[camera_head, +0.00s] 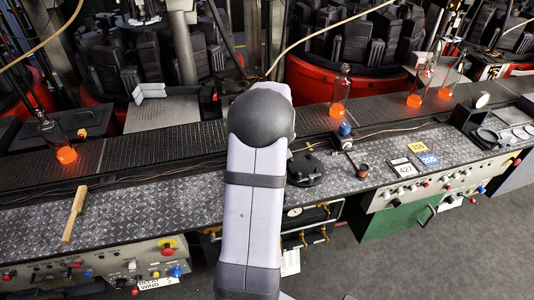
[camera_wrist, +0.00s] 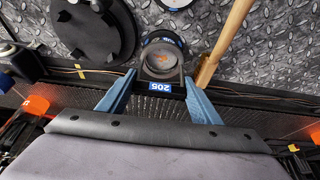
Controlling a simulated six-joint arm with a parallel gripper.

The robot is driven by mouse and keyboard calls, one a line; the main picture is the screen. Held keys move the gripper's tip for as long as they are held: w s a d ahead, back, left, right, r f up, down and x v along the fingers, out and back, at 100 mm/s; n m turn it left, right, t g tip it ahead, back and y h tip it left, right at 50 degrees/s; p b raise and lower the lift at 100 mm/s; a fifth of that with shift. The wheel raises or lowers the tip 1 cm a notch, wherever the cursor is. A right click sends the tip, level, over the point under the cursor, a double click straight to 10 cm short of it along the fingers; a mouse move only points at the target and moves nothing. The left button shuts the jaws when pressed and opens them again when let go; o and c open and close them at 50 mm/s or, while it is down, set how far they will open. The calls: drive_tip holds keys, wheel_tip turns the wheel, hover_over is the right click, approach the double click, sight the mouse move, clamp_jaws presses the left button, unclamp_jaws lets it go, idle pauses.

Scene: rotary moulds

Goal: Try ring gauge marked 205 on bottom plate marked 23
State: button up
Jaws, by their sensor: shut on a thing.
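The ring gauge (camera_wrist: 160,86) is dark and carries a blue label reading 205. In the wrist view it sits between the two blue fingers of my gripper (camera_wrist: 158,78), which are shut on it. A round grey disc (camera_wrist: 160,60) with a small orange mark shows through or just beyond the ring. I cannot read that mark, nor tell whether the disc is inside the ring or behind it. No plate reading 23 can be made out. In the head view my arm hides the gripper and the ring.
A black round fixture (camera_head: 303,170) stands on the bench right of my arm. A wooden-handled tool (camera_head: 74,214) lies at the left. Number tags (camera_head: 404,168) lie at the right. Glowing bottles (camera_head: 340,92) stand along the conveyor behind. The left bench plate has bare room.

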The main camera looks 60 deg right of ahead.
drive_tip(key=shift+f, duration=0.3)
idle(0.4)
drive_tip(key=w+a+r+n+y+p, duration=0.1)
drive_tip(key=w+a+r+n+p, duration=0.15)
drive_tip(key=w+a, duration=0.6)
drive_tip(key=w+a+r+n+t+p, duration=0.1)
drive_tip(key=w+a+r+n+p, duration=0.2)
drive_tip(key=a, duration=1)
drive_tip(key=w+a+r+n+y+p, duration=0.1)
drive_tip(key=w+a+r+p, duration=0.15)
drive_tip(key=w+a, duration=0.65)
drive_tip(key=s+a+n, duration=0.2)
drive_tip(key=s+a, duration=0.1)
drive_tip(key=a, duration=0.9)
drive_tip(key=s+a+f+y+b, duration=0.1)
drive_tip(key=a+f+b, duration=0.3)
drive_tip(key=f+b, duration=0.4)
drive_tip(key=shift+a, duration=0.4)
drive_tip(key=shift+r+n, duration=0.15)
drive_tip(key=shift+n, duration=0.1)
